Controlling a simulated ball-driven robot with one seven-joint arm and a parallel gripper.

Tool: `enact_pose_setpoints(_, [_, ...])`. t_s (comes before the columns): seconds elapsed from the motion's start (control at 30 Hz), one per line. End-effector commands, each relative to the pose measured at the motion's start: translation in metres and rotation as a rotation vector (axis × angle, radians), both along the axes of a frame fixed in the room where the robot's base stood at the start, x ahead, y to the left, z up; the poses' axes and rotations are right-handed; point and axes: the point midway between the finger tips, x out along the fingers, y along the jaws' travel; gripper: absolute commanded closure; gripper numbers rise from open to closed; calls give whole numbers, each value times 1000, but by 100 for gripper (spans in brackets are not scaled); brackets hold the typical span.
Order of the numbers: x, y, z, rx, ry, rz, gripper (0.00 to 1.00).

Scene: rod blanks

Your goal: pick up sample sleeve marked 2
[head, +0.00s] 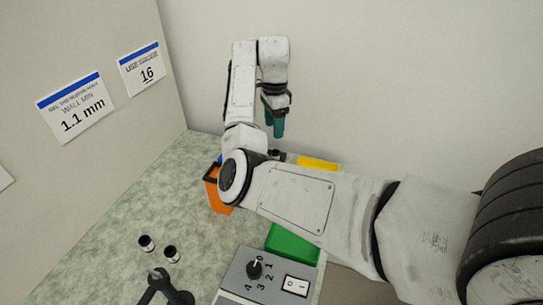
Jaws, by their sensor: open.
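My gripper (274,121) hangs in the air over the back of the table, with its teal fingers pointing down. It is open and I see nothing held in it. Two short cylinders with dark sides and pale ends, which look like sleeves, stand at the front left: one sleeve (146,243) and, just right of it, another sleeve (172,254). My gripper is far behind and to the right of both. Another small dark piece (277,155) shows below my gripper, partly hidden by my arm. No number is readable on any of them, so I cannot tell which is marked 2.
An orange bin (214,190), a yellow item (318,163) and a green tray (290,244) are partly hidden by my arm. A grey control box (238,282) with a knob and a black forked tool (162,288) are in front. The left table surface is clear. Walls rise behind and left.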

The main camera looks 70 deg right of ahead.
Motion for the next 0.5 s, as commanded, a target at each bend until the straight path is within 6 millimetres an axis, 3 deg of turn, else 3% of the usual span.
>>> enact_pose_setpoints(0.2, [-1,1,-34,1,3,3,40])
enact_pose_setpoints(0.5, [-6,0,-67,1,3,2,40])
